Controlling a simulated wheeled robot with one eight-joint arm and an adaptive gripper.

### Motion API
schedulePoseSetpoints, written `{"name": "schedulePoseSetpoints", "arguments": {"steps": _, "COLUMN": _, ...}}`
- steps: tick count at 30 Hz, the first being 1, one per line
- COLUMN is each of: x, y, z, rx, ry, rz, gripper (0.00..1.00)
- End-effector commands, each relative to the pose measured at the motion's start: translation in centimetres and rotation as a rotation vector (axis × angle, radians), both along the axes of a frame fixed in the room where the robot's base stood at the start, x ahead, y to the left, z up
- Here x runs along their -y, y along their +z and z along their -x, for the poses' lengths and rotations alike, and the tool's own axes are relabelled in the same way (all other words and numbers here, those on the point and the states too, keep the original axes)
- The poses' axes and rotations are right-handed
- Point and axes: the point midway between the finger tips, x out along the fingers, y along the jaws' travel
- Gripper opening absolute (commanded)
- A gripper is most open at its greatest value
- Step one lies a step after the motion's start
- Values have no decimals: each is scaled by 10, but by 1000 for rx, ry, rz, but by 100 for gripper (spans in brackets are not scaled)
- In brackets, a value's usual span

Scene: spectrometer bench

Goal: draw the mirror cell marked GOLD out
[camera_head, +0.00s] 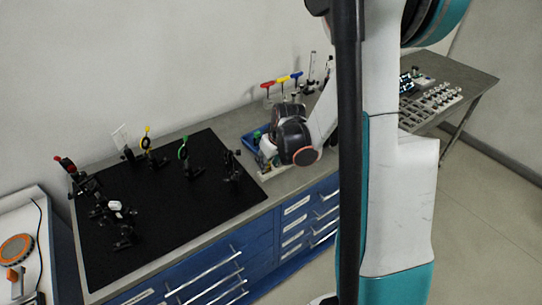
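I cannot make out a GOLD marking anywhere; labels are too small to read here. Several dark optical mounts stand on the black breadboard (170,222), among them one with a green ring (184,148) and one with a yellow ring (146,141). My arm reaches over the right part of the bench. Its dark wrist (293,141) hangs beside a blue tray (250,141) and a small pale item low on the bench (267,161). The wrist hides my gripper's fingers, so neither their opening nor anything between them can be seen.
Red, yellow and blue T-handled tools (281,80) stand upright behind the wrist. Blue drawers (215,275) front the bench. A side table (455,85) at right holds rows of small parts. A white cart (20,225) with an orange item stands at left. My arm column blocks the right-centre view.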

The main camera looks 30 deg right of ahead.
Motion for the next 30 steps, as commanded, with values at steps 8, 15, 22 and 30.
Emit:
{"name": "schedulePoseSetpoints", "arguments": {"steps": 8, "x": 0, "y": -21, "z": -9, "rx": 0, "ry": 0, "rz": 0, "gripper": 32}}
{"name": "schedulePoseSetpoints", "arguments": {"steps": 15, "x": 0, "y": -22, "z": -9, "rx": 0, "ry": 0, "rz": 0, "gripper": 32}}
{"name": "schedulePoseSetpoints", "arguments": {"steps": 22, "x": 0, "y": -22, "z": -9, "rx": 0, "ry": 0, "rz": 0, "gripper": 4}}
{"name": "schedulePoseSetpoints", "arguments": {"steps": 30, "x": 0, "y": -19, "z": -9, "rx": 0, "ry": 0, "rz": 0, "gripper": 4}}
